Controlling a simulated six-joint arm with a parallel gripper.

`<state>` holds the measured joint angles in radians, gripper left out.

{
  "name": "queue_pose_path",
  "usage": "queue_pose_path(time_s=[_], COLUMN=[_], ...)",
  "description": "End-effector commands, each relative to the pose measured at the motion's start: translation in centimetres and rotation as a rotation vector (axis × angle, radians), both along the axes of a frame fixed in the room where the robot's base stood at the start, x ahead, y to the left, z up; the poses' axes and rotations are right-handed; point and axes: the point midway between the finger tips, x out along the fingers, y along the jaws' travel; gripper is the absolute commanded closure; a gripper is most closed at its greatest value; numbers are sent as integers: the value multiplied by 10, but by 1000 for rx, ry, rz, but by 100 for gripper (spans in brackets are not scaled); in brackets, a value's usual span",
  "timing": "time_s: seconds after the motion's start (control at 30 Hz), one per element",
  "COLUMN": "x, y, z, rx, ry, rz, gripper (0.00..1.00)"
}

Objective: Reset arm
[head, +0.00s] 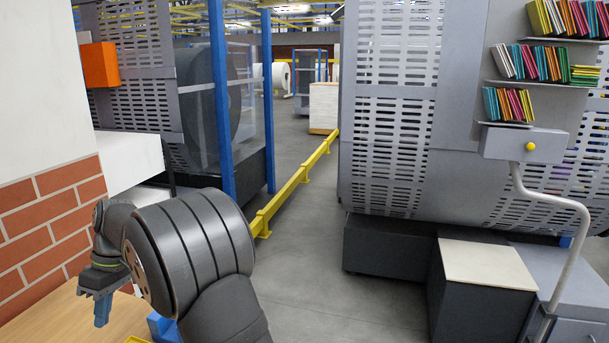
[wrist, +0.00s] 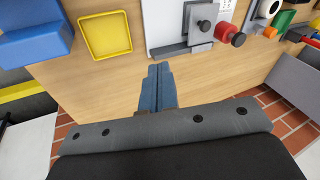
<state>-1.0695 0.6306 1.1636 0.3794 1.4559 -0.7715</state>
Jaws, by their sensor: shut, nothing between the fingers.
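My gripper (wrist: 158,88) shows in the wrist view with its two blue fingers pressed together and nothing between them. It is above a light wooden table (wrist: 105,88). In the head view my gripper (head: 103,308) is at the lower left, pointing down over the wooden table top (head: 45,318), and apart from it. My dark arm link fills the lower left of the head view and hides part of the table.
The wrist view shows a yellow square tray (wrist: 105,36), a blue block (wrist: 35,35), a grey device (wrist: 200,22) and a red knob (wrist: 229,33) along the table's far side. In the head view a brick wall (head: 50,220) stands close left. A yellow rail (head: 290,188) lines the grey floor.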

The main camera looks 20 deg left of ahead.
Motion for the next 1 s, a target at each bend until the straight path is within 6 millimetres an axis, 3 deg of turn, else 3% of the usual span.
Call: queue_pose_path(time_s=[0.5,1.0], x=[-59,-71], y=[13,15], z=[38,48], rx=[-125,-135], ry=[-257,-322], rz=[-128,-173], gripper=[100,100])
